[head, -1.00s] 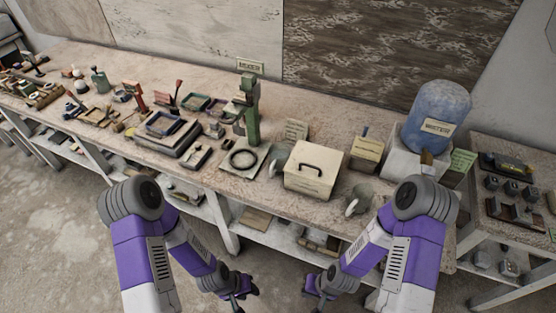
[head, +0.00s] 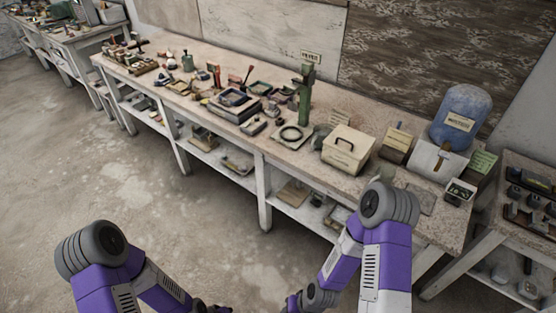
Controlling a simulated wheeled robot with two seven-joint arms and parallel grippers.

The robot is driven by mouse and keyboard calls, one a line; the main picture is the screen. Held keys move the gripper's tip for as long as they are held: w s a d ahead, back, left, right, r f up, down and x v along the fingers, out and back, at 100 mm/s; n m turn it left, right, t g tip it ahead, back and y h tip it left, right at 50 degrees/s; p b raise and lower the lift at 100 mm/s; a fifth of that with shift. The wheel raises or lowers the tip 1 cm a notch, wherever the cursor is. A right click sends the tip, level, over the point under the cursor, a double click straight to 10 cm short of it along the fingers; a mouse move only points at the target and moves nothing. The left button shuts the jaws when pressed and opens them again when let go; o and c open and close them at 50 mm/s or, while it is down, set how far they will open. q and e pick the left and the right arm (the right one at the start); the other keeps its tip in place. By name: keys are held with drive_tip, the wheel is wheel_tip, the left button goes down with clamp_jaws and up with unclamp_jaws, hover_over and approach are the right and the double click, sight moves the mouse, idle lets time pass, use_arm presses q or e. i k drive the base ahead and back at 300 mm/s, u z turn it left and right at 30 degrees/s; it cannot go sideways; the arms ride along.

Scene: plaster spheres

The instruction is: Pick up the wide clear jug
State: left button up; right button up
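I cannot make out a wide clear jug in the head view; my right arm covers part of the bench's near right edge. My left gripper (head: 218,308) and my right gripper (head: 291,303) are low at the bottom edge of the picture, partly cut off. They are over the floor in front of the bench, apart from anything on it. Their fingers are too cropped and small to show whether they are open or shut.
The long bench (head: 350,188) holds a cream box with a black handle (head: 347,150), a green upright tool (head: 304,95), a blue labelled container (head: 461,117) and several small tools and trays. A side table (head: 510,235) stands at right. Bare floor (head: 150,200) lies left.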

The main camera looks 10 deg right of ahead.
sight(321, 131)
drive_tip(key=u, duration=0.85)
drive_tip(key=i, duration=1.75)
drive_tip(key=z, duration=1)
